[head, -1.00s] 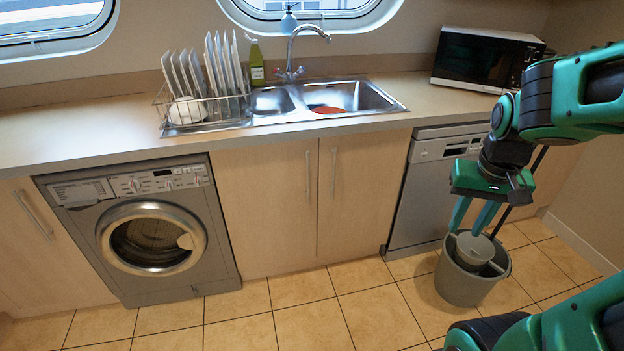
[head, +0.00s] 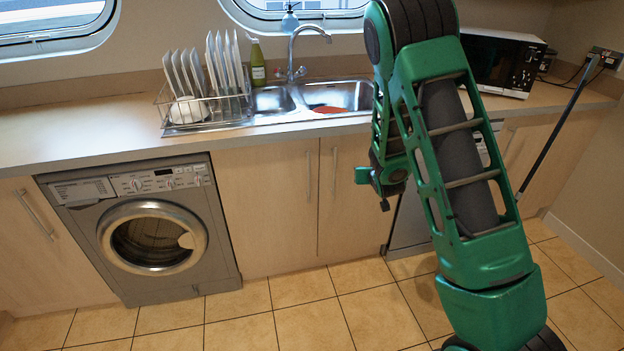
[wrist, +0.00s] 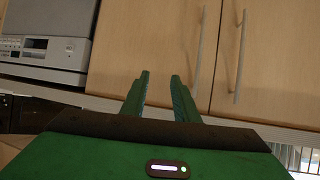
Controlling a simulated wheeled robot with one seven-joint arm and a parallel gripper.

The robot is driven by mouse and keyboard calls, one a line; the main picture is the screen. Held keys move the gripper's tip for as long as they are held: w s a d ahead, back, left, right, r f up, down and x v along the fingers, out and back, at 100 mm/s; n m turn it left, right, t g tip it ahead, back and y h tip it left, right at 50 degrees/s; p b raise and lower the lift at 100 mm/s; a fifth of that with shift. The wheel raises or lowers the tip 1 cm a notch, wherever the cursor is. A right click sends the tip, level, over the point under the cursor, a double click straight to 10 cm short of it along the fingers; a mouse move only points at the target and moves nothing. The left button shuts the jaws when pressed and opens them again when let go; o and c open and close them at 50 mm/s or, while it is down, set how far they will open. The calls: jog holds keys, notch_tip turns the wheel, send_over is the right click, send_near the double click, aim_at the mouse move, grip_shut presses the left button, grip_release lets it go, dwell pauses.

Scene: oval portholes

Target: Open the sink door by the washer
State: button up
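The sink cabinet has two pale wood doors with vertical bar handles. The door by the washer (head: 262,205) is the left one in the head view, and its handle (head: 308,172) is near the middle seam. Both doors look shut. The wrist view is upside down, so this door (wrist: 282,70) and its handle (wrist: 240,58) are at the right. The other door's handle (wrist: 198,55) is closer to my fingers. My gripper (wrist: 160,84) is open and empty, pointing at the cabinet front, with the fingers apart from both handles. In the head view my arm hides its fingertips.
The washer (head: 213,240) stands left of the cabinet. The dishwasher (head: 408,225) is right of it, partly behind my arm. The worktop edge (head: 250,137) overhangs the doors. The tiled floor (head: 300,290) before the cabinet is clear.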

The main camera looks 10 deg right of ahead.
jog(key=w+a+f+n+t+y, duration=0.25)
jog(key=w+a+f, duration=0.2)
jog(key=a, duration=0.25)
jog(key=n+t+y, duration=0.2)
jog(key=t+y, duration=0.1)
jog(key=y, duration=0.1)
send_near(309, 175)
jog(key=x, duration=0.8)
jog(key=shift+w, duration=0.35)
jog(key=shift+c, duration=0.3)
